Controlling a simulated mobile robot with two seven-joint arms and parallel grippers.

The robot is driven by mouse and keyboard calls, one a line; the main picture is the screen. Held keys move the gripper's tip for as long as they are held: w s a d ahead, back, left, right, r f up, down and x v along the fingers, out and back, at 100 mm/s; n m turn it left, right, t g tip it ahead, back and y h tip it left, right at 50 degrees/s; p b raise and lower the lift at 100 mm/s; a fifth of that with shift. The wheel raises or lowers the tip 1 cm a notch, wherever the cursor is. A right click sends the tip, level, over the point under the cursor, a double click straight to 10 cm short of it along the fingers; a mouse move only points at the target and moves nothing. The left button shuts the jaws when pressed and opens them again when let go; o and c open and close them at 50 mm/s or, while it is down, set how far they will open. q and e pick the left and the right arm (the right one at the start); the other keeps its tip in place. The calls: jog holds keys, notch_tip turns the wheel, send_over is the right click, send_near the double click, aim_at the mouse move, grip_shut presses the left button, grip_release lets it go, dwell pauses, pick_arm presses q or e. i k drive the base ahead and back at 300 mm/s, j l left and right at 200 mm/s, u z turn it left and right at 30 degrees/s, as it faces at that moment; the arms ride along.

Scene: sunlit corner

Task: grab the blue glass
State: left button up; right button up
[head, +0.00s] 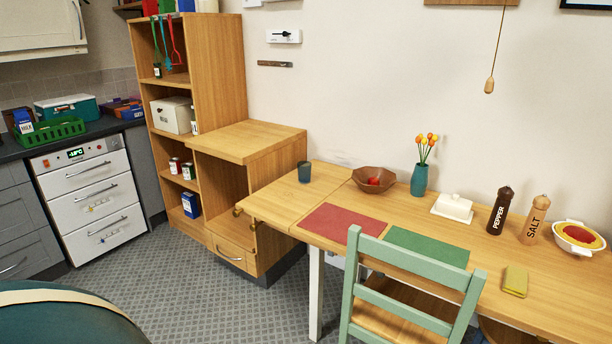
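Neither of my grippers shows in the head view. Nothing touches the glass.
On the table are a brown bowl (374,181), a teal vase (419,180), a butter dish (453,208), pepper (499,211) and salt (534,219) mills, and red (341,221) and green (427,247) placemats. A green chair (404,284) stands in front. Patterned floor (200,290) is open at left.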

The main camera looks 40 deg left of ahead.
aim_at(304, 173)
jog(key=i+j+z, duration=0.15)
jog(key=j+z, duration=0.15)
jog(key=j, duration=0.7)
jog(key=j+z, duration=0.25)
jog(key=j, duration=0.8)
